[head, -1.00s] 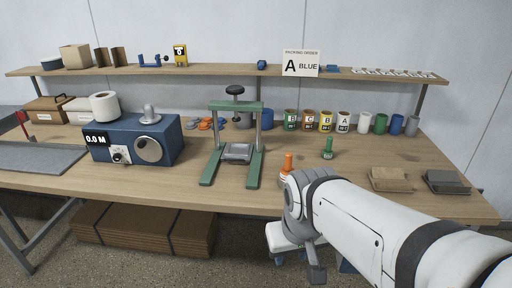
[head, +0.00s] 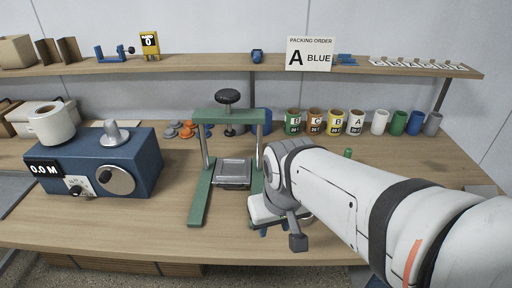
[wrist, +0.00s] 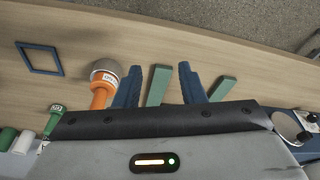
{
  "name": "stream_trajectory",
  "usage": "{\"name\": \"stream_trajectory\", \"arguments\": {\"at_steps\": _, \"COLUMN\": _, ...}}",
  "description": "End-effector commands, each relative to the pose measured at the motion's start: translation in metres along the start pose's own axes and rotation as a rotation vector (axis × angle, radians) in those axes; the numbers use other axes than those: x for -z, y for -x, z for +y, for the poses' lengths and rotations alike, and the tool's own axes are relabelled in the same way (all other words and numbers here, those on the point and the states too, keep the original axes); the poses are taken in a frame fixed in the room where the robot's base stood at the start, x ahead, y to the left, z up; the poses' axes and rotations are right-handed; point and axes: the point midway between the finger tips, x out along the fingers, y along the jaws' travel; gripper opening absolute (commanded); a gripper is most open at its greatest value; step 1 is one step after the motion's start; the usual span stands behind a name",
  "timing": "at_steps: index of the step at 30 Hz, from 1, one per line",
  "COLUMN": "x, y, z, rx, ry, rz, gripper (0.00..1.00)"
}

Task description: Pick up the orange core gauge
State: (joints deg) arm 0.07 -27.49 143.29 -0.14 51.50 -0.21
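The orange core gauge (wrist: 101,88) shows in the wrist view, with an orange handle, a white label and a rounded grey end. In the head view my arm hides the gauge and most of my fingers. A green gauge (wrist: 54,118) is further left in the wrist view; its top (head: 348,153) peeks over my arm in the head view.
The green press (head: 200,205) stands close to my wrist, and its legs (wrist: 158,85) show beyond my fingers. A blue winder (head: 140,160) is at left. Several labelled cups (head: 334,122) line the back. A blue square frame (wrist: 40,58) lies on the table.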

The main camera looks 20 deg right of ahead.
Motion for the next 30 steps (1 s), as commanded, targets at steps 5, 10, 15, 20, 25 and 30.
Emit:
{"name": "stream_trajectory", "arguments": {"at_steps": 5, "x": 0.0, "y": 0.0, "z": 0.0, "rx": 0.0, "ry": 0.0, "rz": 0.0, "gripper": 0.36}}
{"name": "stream_trajectory", "arguments": {"at_steps": 10, "x": 0.002, "y": 0.001, "z": 0.001, "rx": -0.001, "ry": -0.008, "rz": -0.003, "gripper": 0.45}}
{"name": "stream_trajectory", "arguments": {"at_steps": 15, "x": 0.028, "y": 0.01, "z": 0.021, "rx": -0.014, "ry": -0.113, "rz": -0.044, "gripper": 0.49}}
{"name": "stream_trajectory", "arguments": {"at_steps": 20, "x": 0.07, "y": 0.012, "z": 0.054, "rx": -0.033, "ry": -0.288, "rz": -0.113, "gripper": 0.49}}
{"name": "stream_trajectory", "arguments": {"at_steps": 25, "x": 0.103, "y": 0.004, "z": 0.092, "rx": -0.05, "ry": -0.457, "rz": -0.175, "gripper": 0.49}}
{"name": "stream_trajectory", "arguments": {"at_steps": 30, "x": 0.118, "y": -0.007, "z": 0.117, "rx": -0.059, "ry": -0.556, "rz": -0.209, "gripper": 0.49}}
